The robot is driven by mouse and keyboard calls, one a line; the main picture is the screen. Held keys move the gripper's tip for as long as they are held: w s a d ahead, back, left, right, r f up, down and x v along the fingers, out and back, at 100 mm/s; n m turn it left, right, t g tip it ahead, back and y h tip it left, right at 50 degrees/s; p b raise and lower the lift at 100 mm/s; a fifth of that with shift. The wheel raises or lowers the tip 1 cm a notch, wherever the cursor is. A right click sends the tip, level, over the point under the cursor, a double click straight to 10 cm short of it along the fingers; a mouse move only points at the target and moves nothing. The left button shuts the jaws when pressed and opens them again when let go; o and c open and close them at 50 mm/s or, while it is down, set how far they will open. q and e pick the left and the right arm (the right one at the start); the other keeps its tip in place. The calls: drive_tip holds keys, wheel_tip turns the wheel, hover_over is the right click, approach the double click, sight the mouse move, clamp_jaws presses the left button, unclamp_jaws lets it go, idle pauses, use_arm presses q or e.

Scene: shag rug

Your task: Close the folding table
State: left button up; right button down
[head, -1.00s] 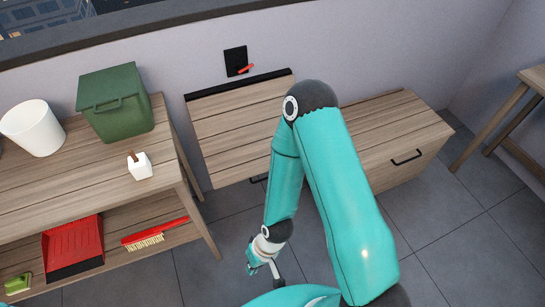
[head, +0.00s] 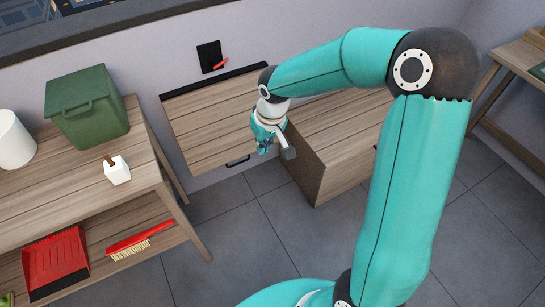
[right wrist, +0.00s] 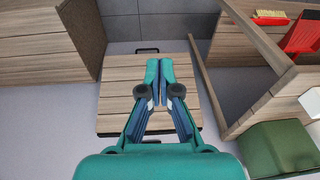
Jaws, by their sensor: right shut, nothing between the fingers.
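The folding table (head: 205,125) is a wood-plank panel under a black strip on the wall. It appears to hang down along the wall. Its black handle (head: 238,160) is at the lower edge; the handle also shows in the right wrist view (right wrist: 147,50). A black plate with a red lever (head: 220,63) is on the wall above the strip. My right gripper (head: 264,150) is shut and empty, in front of the panel's right side. In the right wrist view its closed fingertips (right wrist: 160,63) overlap the panel near the handle; contact cannot be told. My left gripper is out of view.
A wooden bench (head: 70,190) stands left, with a green bin (head: 88,108), a white pot and a small white block on top. A red dustpan (head: 57,262) and brush lie on its lower shelf. A wooden cabinet (head: 325,155) stands right of the panel. The floor between is clear.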

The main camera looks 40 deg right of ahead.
drive_tip(key=d+r, duration=0.3)
wheel_tip(320, 180, down, 13)
drive_tip(key=w+h, duration=0.1)
drive_tip(key=shift+w+d+f, duration=0.15)
drive_tip(key=shift+w+d, duration=0.2)
drive_tip(key=shift+w, duration=0.05)
